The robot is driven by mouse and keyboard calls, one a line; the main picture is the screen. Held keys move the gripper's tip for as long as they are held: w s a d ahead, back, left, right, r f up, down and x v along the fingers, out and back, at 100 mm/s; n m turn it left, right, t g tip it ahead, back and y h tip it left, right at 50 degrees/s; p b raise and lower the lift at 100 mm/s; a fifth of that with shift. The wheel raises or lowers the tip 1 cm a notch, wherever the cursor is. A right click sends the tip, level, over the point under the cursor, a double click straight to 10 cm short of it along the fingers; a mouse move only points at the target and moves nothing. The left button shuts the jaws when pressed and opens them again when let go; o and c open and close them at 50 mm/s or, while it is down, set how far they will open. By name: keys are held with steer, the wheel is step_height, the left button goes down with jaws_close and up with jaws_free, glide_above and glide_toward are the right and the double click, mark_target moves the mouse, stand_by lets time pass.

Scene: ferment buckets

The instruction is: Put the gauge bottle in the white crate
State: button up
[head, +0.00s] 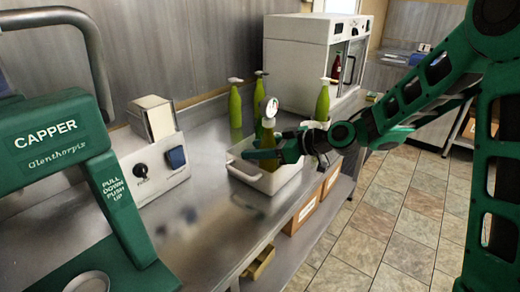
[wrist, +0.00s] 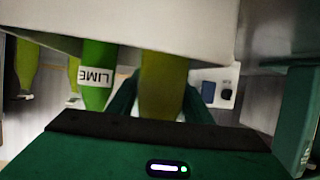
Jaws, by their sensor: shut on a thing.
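The gauge bottle (head: 268,132), yellow-green with a round white dial on top, is upright within the outline of the white crate (head: 246,177) in the head view. My gripper (head: 272,150) reaches in from the right and is shut on its body. The bottle's lower end is low in the crate, but I cannot tell if it touches the floor. In the wrist view the olive-coloured bottle (wrist: 164,85) is between my fingers, its ends out of sight, with a pale crate wall (wrist: 190,38) across the top.
Green bottles with white tops stand behind the crate at left (head: 235,106), middle (head: 259,92) and right (head: 322,102). A green capper (head: 60,150) and control box (head: 160,165) stand left. Steel counter (head: 205,225) in front is clear.

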steer(key=o, duration=1.6)
steer(key=shift+r, duration=0.1)
steer(key=v, duration=1.2)
